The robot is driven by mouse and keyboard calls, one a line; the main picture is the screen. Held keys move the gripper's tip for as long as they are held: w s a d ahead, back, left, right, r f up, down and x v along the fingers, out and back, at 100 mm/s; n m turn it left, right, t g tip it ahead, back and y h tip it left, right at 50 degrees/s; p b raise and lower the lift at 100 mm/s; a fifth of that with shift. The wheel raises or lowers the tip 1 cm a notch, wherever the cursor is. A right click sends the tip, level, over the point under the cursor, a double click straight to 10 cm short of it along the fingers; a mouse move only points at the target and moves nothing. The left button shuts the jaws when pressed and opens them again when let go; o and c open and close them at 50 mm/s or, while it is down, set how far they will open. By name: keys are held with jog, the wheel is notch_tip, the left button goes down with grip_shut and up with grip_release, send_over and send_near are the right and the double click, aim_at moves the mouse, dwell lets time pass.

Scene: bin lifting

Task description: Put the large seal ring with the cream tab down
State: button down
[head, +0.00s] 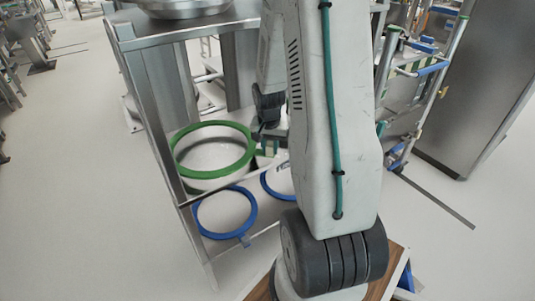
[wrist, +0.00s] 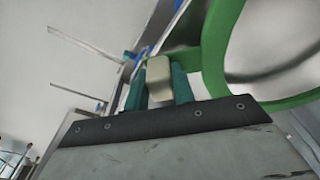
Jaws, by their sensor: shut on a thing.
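The large seal ring (head: 205,174) is green and sits at the lower shelf level of a metal rack, left of my arm. In the wrist view the ring (wrist: 214,60) curves away to the right of the fingers. Its cream tab (wrist: 158,78) is between my gripper's teal fingers (wrist: 158,88), which are shut on it. In the head view my gripper (head: 268,146) is at the ring's right side, partly hidden by my arm. I cannot tell whether the ring touches the shelf.
Two blue rings are near the green one: one at the front (head: 226,234) and one partly hidden behind my arm (head: 268,189). The rack's upper shelf (head: 150,34) holds a round metal vessel (head: 185,8). A blue-trimmed trolley (head: 425,70) and steel cabinet (head: 485,90) stand right.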

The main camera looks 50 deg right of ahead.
aim_at(267, 154)
jog(key=shift+w+a, duration=0.2)
jog(key=shift+w, duration=0.2)
jog(key=shift+f, duration=1.9)
jog(key=c, duration=1.2)
grip_release()
jog(key=shift+o, duration=0.2)
